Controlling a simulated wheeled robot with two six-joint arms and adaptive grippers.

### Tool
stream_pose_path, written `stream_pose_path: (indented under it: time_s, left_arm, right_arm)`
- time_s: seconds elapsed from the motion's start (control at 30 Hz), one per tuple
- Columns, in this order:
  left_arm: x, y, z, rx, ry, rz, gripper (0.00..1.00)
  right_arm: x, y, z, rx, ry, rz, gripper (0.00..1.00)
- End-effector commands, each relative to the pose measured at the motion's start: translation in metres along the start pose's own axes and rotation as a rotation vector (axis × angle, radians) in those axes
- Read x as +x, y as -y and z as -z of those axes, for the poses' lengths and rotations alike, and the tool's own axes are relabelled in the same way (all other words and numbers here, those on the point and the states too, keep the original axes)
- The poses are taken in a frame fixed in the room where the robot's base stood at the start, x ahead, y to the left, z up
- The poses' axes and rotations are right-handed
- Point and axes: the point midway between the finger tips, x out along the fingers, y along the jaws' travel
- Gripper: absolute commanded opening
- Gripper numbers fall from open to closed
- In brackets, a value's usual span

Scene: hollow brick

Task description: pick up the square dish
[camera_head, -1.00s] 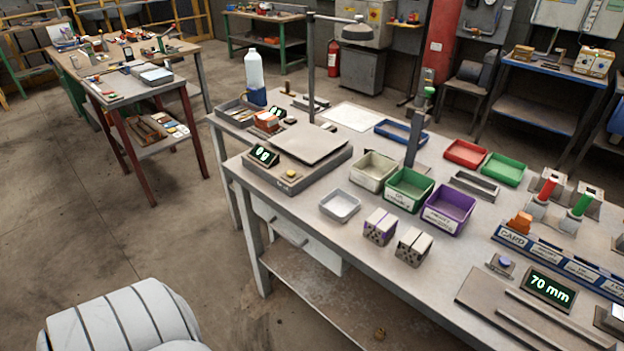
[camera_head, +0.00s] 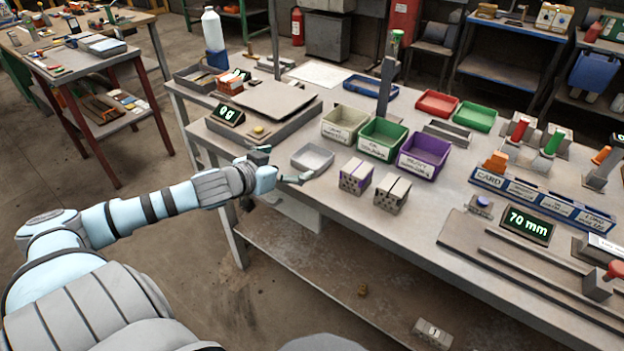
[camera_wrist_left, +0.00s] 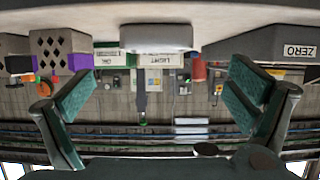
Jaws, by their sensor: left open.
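The square dish (camera_head: 313,157) is a small, shallow, pale grey tray on the workbench near its front edge, between the scale and two perforated bricks. My left gripper (camera_head: 283,165) reaches in from the left and is just left of the dish, with its fingers spread and nothing between them. One finger overlaps the dish's near left corner in the head view; I cannot tell whether it touches. In the left wrist view my left gripper (camera_wrist_left: 158,108) shows two green-padded fingers wide apart, with the pale dish (camera_wrist_left: 155,38) ahead between them. My right gripper is not in view.
The scale (camera_head: 275,108), reading 0 g, stands behind and left of the dish. Two perforated bricks (camera_head: 356,177) (camera_head: 391,194) stand close on its right. Cream (camera_head: 345,122), green (camera_head: 383,138) and purple (camera_head: 424,153) bins stand behind.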

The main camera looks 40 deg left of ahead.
Motion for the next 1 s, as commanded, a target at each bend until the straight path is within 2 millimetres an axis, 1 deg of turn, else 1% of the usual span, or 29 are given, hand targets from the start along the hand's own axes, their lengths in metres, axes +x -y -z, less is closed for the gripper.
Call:
stream_pose_path:
  time_s: [0.03,0.07,0.13,0.27,0.37,0.5,0.6,0.77,0.87,1.0]
  left_arm:
    - [0.013,-0.002,-0.008,-0.005,-0.009,-0.005,0.98]
    - [0.017,-0.002,-0.007,-0.006,-0.007,-0.006,0.98]
    - [0.026,0.000,-0.004,-0.009,-0.007,-0.001,0.98]
    - [0.037,-0.002,-0.001,-0.007,-0.003,-0.006,0.98]
    - [0.052,-0.003,0.000,-0.010,-0.004,-0.010,0.98]
    - [0.078,-0.003,0.001,-0.010,-0.002,-0.007,0.98]
    - [0.085,-0.003,0.002,-0.004,0.001,-0.008,0.98]
    - [0.084,-0.003,0.003,-0.001,0.002,-0.007,0.98]
    - [0.084,-0.003,0.003,-0.001,0.002,-0.007,0.84]
    - [0.084,-0.003,0.003,-0.001,0.002,-0.007,0.61]
  right_arm:
    - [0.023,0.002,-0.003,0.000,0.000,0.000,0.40]
    - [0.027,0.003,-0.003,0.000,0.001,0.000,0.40]
    - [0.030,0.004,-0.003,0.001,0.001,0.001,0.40]
    - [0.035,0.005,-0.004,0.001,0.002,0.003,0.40]
    - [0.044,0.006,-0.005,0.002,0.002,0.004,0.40]
    - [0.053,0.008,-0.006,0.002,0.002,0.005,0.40]
    - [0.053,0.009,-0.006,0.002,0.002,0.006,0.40]
    - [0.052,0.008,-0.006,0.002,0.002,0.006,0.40]
    - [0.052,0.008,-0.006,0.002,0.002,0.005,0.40]
    - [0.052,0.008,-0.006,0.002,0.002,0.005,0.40]
